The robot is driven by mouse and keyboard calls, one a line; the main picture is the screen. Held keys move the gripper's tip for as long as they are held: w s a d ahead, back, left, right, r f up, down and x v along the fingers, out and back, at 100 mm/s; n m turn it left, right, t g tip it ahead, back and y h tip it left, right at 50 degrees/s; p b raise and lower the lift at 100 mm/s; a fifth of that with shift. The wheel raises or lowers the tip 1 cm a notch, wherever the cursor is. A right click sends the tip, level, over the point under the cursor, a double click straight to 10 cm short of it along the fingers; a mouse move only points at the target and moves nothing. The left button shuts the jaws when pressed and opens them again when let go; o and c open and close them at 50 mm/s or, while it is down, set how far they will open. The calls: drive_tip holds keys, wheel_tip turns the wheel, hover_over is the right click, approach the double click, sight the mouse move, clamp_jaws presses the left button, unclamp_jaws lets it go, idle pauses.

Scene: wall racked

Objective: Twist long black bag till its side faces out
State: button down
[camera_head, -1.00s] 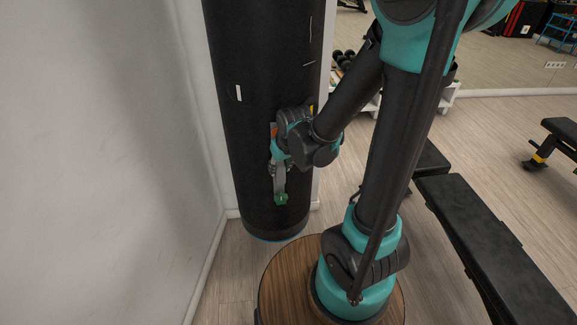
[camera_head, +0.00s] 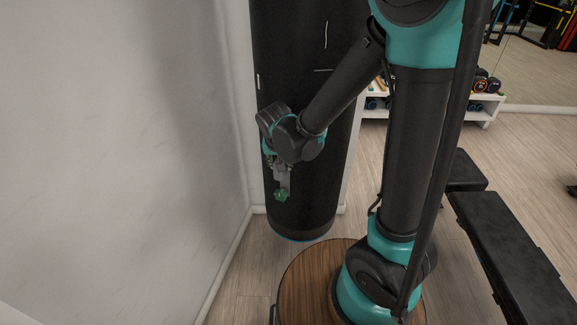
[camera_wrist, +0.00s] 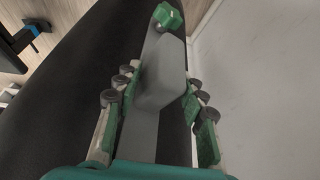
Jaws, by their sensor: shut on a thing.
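The long black bag (camera_head: 335,150) stands upright close to the white wall in the head view, with thin pale marks on its surface. It also fills much of the wrist view as a dark curved surface (camera_wrist: 70,110). My gripper (camera_head: 279,172) is low on the bag's left part. Its green-padded fingers (camera_wrist: 155,115) lie on both sides of a grey piece with a green knob (camera_wrist: 165,75) and are shut on it. The knob end points down in the head view. Whether the grey piece is fixed to the bag, I cannot tell.
The white wall (camera_head: 120,150) is close on the left of the bag. A round wooden top (camera_head: 305,285) is under my arm's base. Black benches (camera_head: 510,255) stand at the right. A white rack with weights (camera_head: 485,108) is behind. Wooden floor lies between.

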drive_tip(key=shift+w+a+r, duration=0.1)
drive_tip(key=shift+w+a, duration=0.45)
drive_tip(key=shift+a, duration=0.35)
drive_tip(key=shift+w+a, duration=0.5)
drive_tip(key=shift+a, duration=0.35)
drive_tip(key=shift+w, duration=0.1)
drive_tip(key=c, duration=1.2)
unclamp_jaws()
drive_tip(key=v, duration=1.2)
drive_tip(key=shift+d, duration=0.15)
